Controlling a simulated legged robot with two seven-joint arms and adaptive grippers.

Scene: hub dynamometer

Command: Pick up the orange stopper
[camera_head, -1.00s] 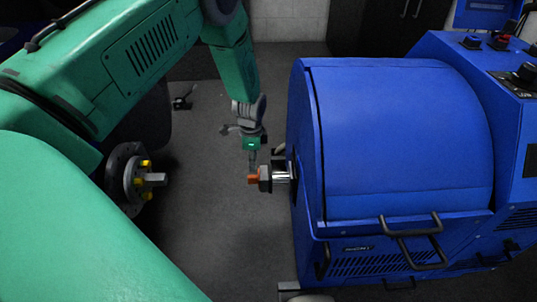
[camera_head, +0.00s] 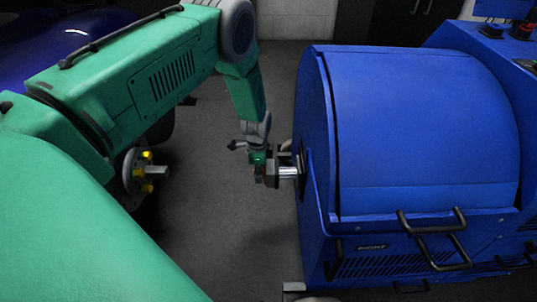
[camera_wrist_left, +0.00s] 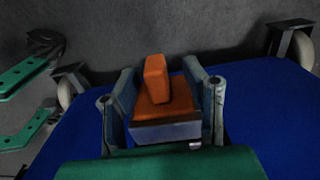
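The orange stopper (camera_wrist_left: 168,106) sits between the two fingers of my left gripper (camera_wrist_left: 163,95) in the left wrist view, with its narrow raised tab pointing up. The fingers stand on both sides of it, and I see no clear closing on it. In the head view my left gripper (camera_head: 259,172) is at the end of the metal shaft (camera_head: 287,173) that sticks out of the blue machine. There it hides most of the stopper.
The large blue dynamometer housing (camera_head: 420,130) stands close to the right of my left gripper, with black handles (camera_head: 432,236) on its front. A hub with yellow nuts (camera_head: 146,172) is at the left. Grey floor (camera_head: 215,225) lies open between them.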

